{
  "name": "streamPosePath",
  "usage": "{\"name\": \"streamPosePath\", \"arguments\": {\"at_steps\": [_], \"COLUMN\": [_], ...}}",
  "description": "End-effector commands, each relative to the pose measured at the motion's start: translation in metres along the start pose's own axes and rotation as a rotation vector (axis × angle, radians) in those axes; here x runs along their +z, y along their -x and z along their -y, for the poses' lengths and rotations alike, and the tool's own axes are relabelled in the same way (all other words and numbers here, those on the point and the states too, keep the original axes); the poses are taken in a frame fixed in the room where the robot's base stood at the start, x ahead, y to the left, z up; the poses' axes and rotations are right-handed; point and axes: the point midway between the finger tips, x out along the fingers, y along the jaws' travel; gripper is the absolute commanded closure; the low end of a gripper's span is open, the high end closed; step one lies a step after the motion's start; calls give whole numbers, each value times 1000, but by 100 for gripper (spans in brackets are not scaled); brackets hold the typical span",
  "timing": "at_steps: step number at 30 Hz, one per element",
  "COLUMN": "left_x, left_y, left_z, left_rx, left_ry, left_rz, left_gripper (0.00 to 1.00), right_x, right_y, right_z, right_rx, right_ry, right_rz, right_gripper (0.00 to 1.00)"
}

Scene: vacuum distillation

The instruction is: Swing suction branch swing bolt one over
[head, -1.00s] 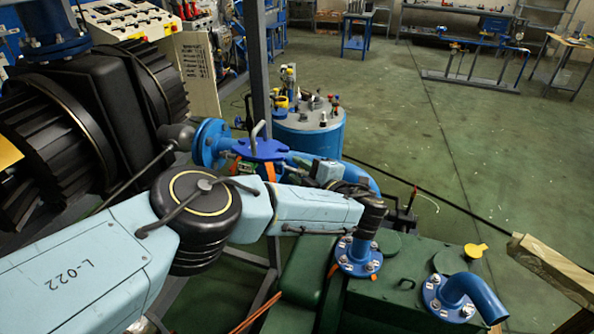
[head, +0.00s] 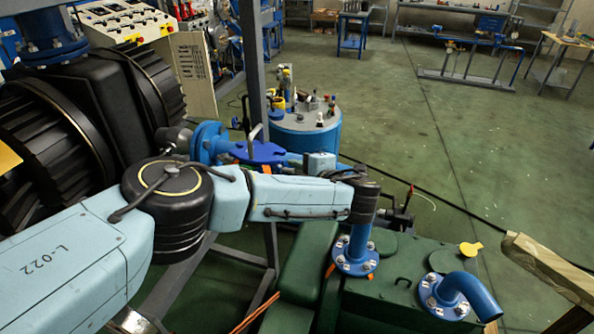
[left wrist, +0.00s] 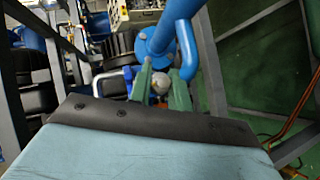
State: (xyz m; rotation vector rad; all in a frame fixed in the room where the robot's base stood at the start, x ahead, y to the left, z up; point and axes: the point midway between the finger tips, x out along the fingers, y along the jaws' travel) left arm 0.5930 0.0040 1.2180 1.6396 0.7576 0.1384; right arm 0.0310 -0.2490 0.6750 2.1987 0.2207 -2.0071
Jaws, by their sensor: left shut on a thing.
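The blue suction branch flange (head: 209,142) stands beside the black ribbed machine. A blue plate (head: 262,153) with an upright grey bar lies just right of it. In the left wrist view, a blue flange (left wrist: 154,42) with a blue pipe shows just past the fingertips. My left gripper (left wrist: 161,84) has green fingers close around a small pale rounded piece (left wrist: 160,83), which seems to be the swing bolt's end. The fingers hide most of it, and its angle cannot be told. In the head view my forearm covers the fingertips. My right gripper is not in view.
A blue drum (head: 306,133) with small items on top stands behind the branch. A green tank (head: 400,285) with a blue flanged stub (head: 355,252) and a blue elbow pipe (head: 468,291) lies at front right. A grey post (head: 254,60) rises behind. Floor is open beyond.

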Motion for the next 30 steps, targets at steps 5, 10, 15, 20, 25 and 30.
{"name": "streamPosePath", "arguments": {"at_steps": [5, 10, 15, 20, 25, 30], "left_x": [-2, -5, -6, -7, -8, -8], "left_y": [0, 1, 1, 1, 1, 1], "left_z": [-8, -12, -16, -18, -18, -19], "left_rx": [-98, -181, -242, -275, -290, -292], "left_ry": [82, 147, 194, 221, 233, 234], "left_rz": [55, 98, 130, 149, 156, 157], "left_gripper": [100, 100, 100, 100, 100, 100], "right_x": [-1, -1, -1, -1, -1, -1], "right_y": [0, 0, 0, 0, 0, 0], "right_z": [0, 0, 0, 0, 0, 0], "right_rx": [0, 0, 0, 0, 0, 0], "right_ry": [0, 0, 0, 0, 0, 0], "right_rz": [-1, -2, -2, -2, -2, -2], "right_gripper": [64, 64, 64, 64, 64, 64]}}
